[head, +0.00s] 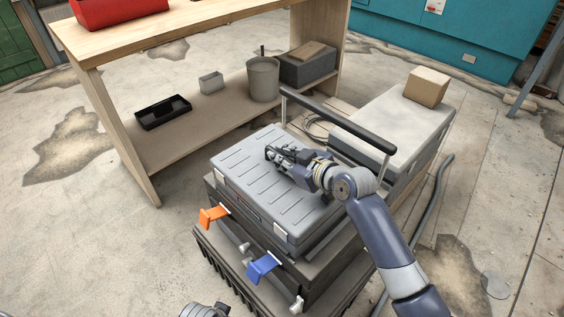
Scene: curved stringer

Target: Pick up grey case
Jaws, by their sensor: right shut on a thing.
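The grey case (262,185) lies flat with its ribbed lid up, on top of a dark stack of cases on a trolley. Latches show along its front side. My right gripper (272,155) reaches in from the right, low over the lid near its far right part, and is shut on the grey case. The exact spot where the fingers hold it is hidden by the gripper itself. Only a small grey piece of my own body shows at the bottom edge; my left gripper's jaws are not seen.
Orange (213,216) and blue (262,267) clamps stick out from the stack's front. A dark push bar (340,122) stands close behind the case. A grey-topped box with a cardboard box (426,87) is at right. A wooden bench (150,190) stands behind. Floor at left is clear.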

